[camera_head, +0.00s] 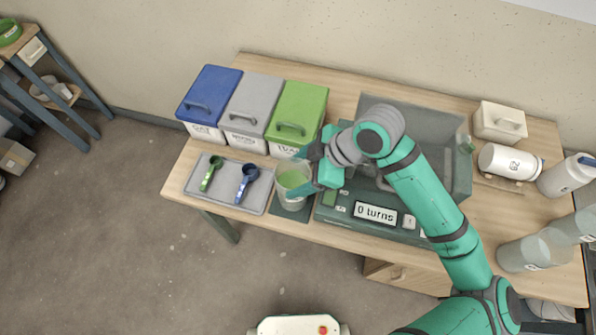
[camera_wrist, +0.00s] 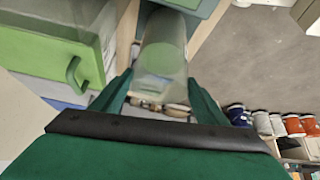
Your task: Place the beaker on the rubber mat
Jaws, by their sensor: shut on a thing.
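The beaker (camera_head: 291,201) is clear, with green material inside, and stands close to upright at the front of the table. My gripper (camera_head: 309,172) is shut on the beaker from its right side. In the wrist view the beaker (camera_wrist: 163,60) sits between the two fingers of my gripper (camera_wrist: 160,95). The dark rubber mat (camera_head: 287,215) shows as a flat patch beneath and around the beaker, between the scoop tray and the machine. The beaker and my gripper hide part of the mat. I cannot tell whether the beaker's base touches it.
A grey tray (camera_head: 225,200) with a green scoop (camera_head: 210,172) and blue scoop (camera_head: 246,183) lies left. Blue (camera_head: 208,95), grey (camera_head: 252,105) and green (camera_head: 297,110) lidded buckets stand behind. Containers crowd the right end.

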